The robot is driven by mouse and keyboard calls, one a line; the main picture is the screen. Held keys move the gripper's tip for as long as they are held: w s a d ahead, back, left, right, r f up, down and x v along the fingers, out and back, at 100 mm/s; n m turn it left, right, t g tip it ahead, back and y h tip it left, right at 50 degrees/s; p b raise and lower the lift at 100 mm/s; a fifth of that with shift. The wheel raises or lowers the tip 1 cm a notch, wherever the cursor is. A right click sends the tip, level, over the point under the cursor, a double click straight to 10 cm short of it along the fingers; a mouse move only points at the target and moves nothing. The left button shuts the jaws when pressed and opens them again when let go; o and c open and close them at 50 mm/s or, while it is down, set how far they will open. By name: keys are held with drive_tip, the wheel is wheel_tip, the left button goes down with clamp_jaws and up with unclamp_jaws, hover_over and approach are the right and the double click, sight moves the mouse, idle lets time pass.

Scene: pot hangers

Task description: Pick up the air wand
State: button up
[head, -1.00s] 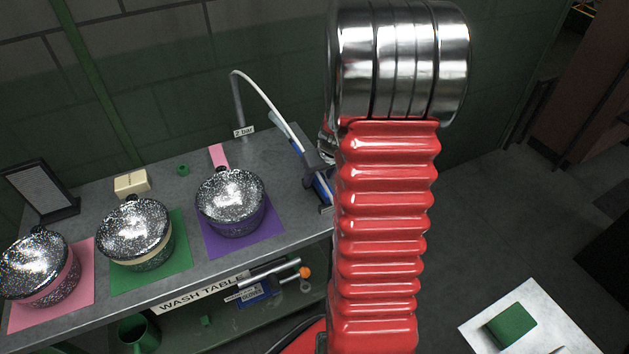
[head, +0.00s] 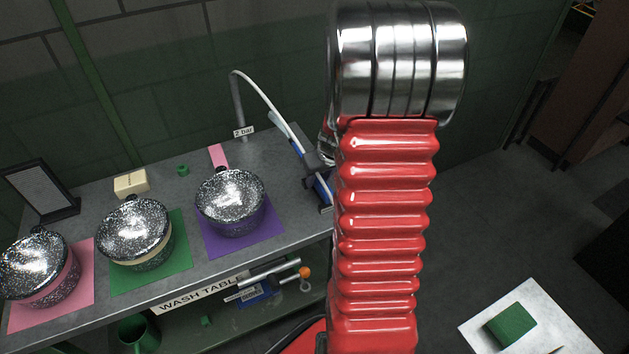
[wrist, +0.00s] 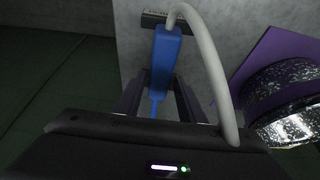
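The air wand (head: 322,187) is blue and stands tilted at the right end of the wash table, with a pale hose (head: 259,94) arching from its upper end to a post. In the wrist view the blue wand (wrist: 165,56) runs down between the two dark fingers of my gripper (wrist: 162,80). The fingers are apart, one on each side of it. I cannot tell whether they touch it. The hose passes right of the fingers, close over my gripper's housing. In the head view my gripper (head: 318,164) is at the wand, partly hidden by my red arm.
Several lidded speckled pots stand on coloured mats on the wash table (head: 190,275), the nearest on a purple mat (head: 272,233). A "2 bar" label (head: 244,132) is by the post. A lower shelf holds tools. Open floor lies right of the table.

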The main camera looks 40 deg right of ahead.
clamp_jaws()
drive_tip(key=shift+r, duration=0.1)
idle(0.3)
drive_tip(key=shift+r, duration=1.8)
drive_tip(key=shift+s+r, duration=0.2)
drive_tip(key=shift+s, duration=0.1)
drive_tip(key=s+a, duration=0.2)
drive_tip(key=s, duration=0.6)
drive_tip(key=s+a, duration=0.3)
drive_tip(key=s, duration=0.5)
drive_tip(key=shift+s, duration=0.35)
